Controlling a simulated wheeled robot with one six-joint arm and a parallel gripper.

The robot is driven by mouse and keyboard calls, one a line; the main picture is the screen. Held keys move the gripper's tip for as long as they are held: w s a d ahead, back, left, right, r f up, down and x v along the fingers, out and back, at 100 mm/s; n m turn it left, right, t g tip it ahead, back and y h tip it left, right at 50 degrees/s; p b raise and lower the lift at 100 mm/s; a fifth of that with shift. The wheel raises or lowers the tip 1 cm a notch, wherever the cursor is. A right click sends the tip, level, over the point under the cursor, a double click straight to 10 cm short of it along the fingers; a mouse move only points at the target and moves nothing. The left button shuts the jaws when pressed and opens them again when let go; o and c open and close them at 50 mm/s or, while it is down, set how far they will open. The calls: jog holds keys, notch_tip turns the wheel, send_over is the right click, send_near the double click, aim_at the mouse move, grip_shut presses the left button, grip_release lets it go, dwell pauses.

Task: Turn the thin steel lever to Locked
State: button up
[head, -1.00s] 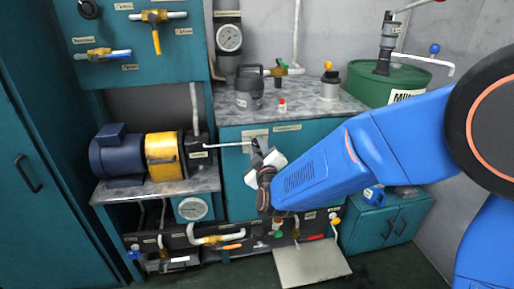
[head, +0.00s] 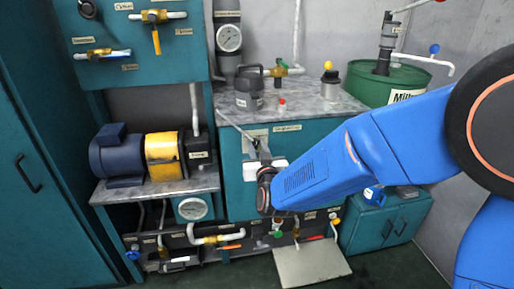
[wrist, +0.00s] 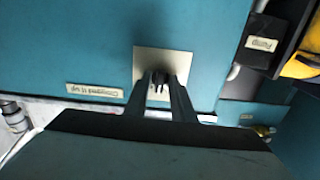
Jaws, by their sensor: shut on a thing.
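In the wrist view, my gripper's fingers (wrist: 159,88) are close together in front of the plate (wrist: 148,60).
The blue and yellow pump (head: 135,155) stands on a shelf to the left. The counter (head: 305,103) above carries a grey can (head: 248,92) and small fittings. A green drum (head: 372,82) is at the right. Pipes and valves (head: 212,236) run below.

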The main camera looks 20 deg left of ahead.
jog(key=m, duration=0.4)
jog(key=shift+f+m, duration=0.1)
jog(key=shift+m, duration=2.2)
jog(key=o, duration=0.7)
jog(key=v, duration=1.7)
jog(key=shift+s, duration=0.2)
